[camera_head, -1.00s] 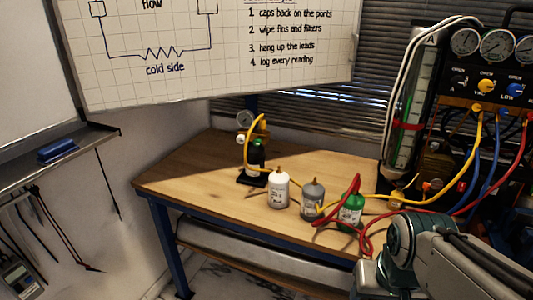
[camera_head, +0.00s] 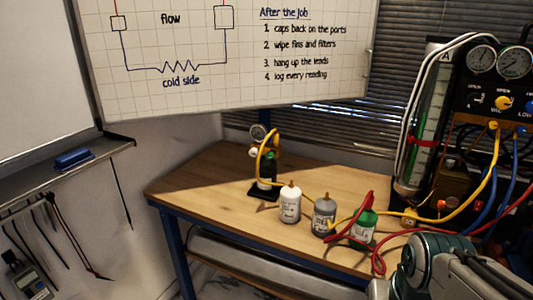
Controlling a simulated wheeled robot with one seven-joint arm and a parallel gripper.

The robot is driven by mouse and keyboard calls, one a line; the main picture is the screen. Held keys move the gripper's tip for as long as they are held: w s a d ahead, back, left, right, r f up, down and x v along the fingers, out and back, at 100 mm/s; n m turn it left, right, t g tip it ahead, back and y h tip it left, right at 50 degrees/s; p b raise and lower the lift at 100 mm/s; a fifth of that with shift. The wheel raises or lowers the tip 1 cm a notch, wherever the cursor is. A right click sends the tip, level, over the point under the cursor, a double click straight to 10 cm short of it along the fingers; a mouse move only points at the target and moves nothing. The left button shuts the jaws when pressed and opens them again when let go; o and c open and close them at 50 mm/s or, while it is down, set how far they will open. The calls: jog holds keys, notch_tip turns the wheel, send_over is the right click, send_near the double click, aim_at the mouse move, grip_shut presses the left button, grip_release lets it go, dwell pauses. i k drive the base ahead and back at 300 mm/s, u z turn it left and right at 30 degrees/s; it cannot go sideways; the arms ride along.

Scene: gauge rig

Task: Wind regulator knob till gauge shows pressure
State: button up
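A brass-coloured fitting shows beside the gauge; I cannot tell which part is the regulator knob. The gauge face is too small to read. Part of my arm shows at the lower right, well apart from the gauge. My gripper's fingers are not in view.
A white bottle (camera_head: 290,204), a grey bottle (camera_head: 324,217) and a green bottle (camera_head: 362,224) stand along the bench (camera_head: 205,177). Red and yellow hoses trail right to a panel (camera_head: 500,95) with larger gauges. The bench's left part is clear.

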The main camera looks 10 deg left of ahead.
aim_at(253, 152)
jog(key=k, duration=0.5)
jog(key=u, duration=1.95)
jog(key=i, duration=1.3)
jog(key=z, duration=2.4)
